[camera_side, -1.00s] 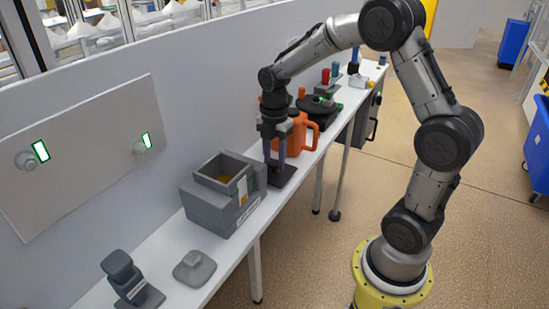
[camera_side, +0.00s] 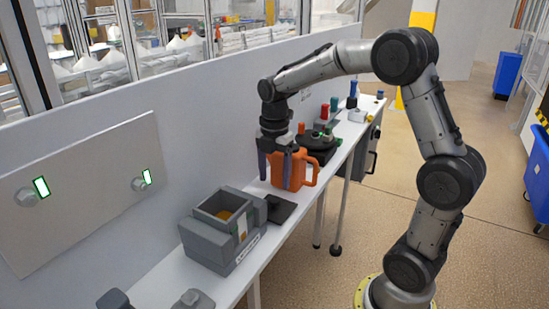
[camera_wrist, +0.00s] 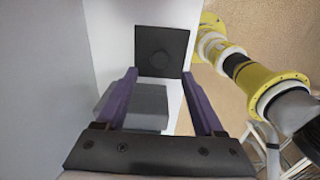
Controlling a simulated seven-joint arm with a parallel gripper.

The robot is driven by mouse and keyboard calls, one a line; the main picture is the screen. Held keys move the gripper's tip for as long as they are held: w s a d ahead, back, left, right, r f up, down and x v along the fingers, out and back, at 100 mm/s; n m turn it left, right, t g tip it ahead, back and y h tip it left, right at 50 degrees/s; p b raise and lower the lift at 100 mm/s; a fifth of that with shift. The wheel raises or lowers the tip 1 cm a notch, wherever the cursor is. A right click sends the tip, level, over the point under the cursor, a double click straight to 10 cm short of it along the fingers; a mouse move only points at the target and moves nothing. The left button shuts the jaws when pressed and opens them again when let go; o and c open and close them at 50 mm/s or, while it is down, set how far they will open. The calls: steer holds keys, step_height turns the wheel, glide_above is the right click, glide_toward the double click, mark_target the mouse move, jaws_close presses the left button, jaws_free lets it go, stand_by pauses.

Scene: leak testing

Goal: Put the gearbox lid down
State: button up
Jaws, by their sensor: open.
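A dark square plate (camera_side: 283,208), which looks like the gearbox lid, lies flat on the white bench beside a grey open-topped box (camera_side: 207,238). In the wrist view the dark plate (camera_wrist: 178,62) shows a round feature at its middle and lies beyond my fingertips. My gripper (camera_side: 275,178) points down above the bench, close to the orange jug. Its two purple fingers are spread apart in the wrist view (camera_wrist: 159,74), with nothing held between them. A grey block (camera_wrist: 138,106) shows lower down behind the fingers; I cannot tell whether it is the box.
An orange jug (camera_side: 309,172) stands by my gripper, with a black round-topped unit (camera_side: 318,141) behind it. Small coloured items stand farther along the narrow bench (camera_side: 252,268). A grey wall panel (camera_side: 95,205) borders the back. Two grey parts are at the near end.

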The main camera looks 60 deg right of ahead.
mark_target(274, 199)
step_height(274, 199, up, 6)
steer(key=s+a+r+m+t, duration=0.2)
steer(key=s+a+r+m, duration=0.2)
steer(key=s+a+m, duration=0.3)
steer(key=s+a+f+m+t, duration=0.1)
steer(key=s+m, duration=0.4)
steer(key=s, duration=0.1)
steer(key=s+a+f+m+t, duration=0.2)
steer(key=s+m, duration=0.4)
steer(key=shift+a+f+t, duration=0.25)
steer(key=shift+t, duration=0.05)
